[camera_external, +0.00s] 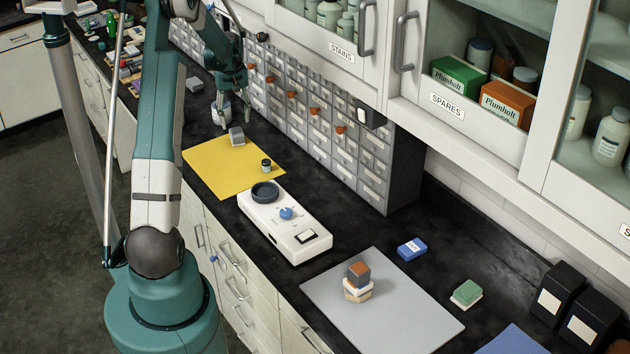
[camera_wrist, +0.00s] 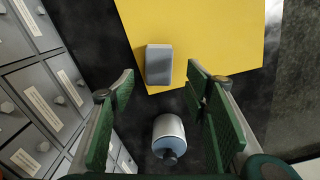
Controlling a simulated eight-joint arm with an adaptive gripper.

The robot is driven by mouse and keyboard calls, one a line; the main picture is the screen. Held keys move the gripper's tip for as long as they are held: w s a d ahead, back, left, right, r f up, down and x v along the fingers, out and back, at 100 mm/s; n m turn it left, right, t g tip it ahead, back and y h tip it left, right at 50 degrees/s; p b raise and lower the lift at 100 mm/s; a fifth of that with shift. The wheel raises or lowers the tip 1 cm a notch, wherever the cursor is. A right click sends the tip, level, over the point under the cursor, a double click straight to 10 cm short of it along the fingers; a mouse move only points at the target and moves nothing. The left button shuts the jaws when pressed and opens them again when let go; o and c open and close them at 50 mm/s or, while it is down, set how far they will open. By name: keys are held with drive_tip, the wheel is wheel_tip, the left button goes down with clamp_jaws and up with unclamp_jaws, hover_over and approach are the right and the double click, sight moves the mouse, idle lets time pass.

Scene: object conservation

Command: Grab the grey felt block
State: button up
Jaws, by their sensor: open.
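A grey block (camera_external: 236,136) sits at the far edge of the yellow sheet (camera_external: 222,172).
A small dark jar (camera_external: 266,165) stands on the yellow sheet. Grey drawers (camera_external: 345,150) line the wall side, close left of the fingers in the wrist view (camera_wrist: 45,75). Another grey block (camera_external: 194,84) lies farther back. A white device (camera_external: 285,225) and stacked blocks (camera_external: 357,282) stand nearer.

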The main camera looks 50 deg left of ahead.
sight(237, 132)
drive_tip(key=shift+f, duration=0.95)
drive_tip(key=shift+f, duration=0.1)
drive_tip(key=shift+w+f, duration=0.1)
drive_tip(key=shift+f, duration=2.45)
drive_tip(key=c, duration=1)
